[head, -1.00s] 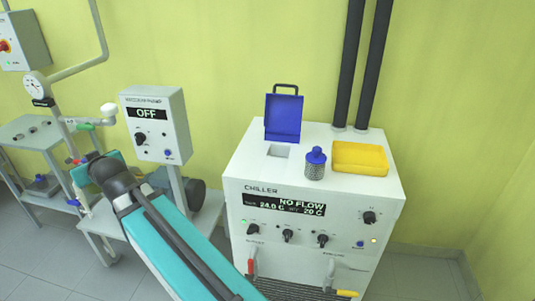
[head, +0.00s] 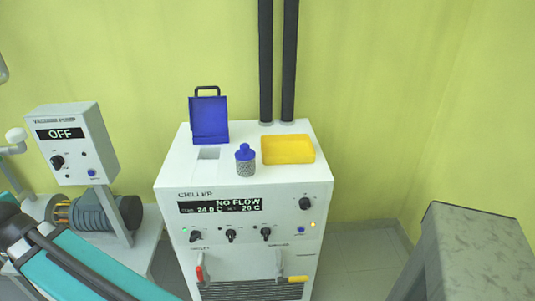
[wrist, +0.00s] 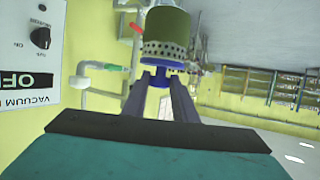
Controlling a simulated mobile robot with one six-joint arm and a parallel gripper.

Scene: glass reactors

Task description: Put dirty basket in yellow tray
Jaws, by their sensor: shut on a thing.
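In the wrist view my gripper (wrist: 158,82) is shut on the blue top of the dirty basket (wrist: 166,28), which has an olive-green coated body with a grey perforated band. In the head view my arm runs along the lower left, and neither my gripper nor the held basket shows there. The yellow tray (head: 287,149) lies on the right rear of the white chiller's top and looks empty. A second basket (head: 245,163), grey mesh with a blue cap, stands upright left of the tray, apart from it.
The chiller (head: 250,185) has a raised blue lid (head: 208,120) behind an open slot (head: 208,153). Two dark pipes (head: 265,60) rise behind the tray. The vacuum pump (head: 72,145) stands left, near my arm. A grey surface (head: 480,250) fills the lower right.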

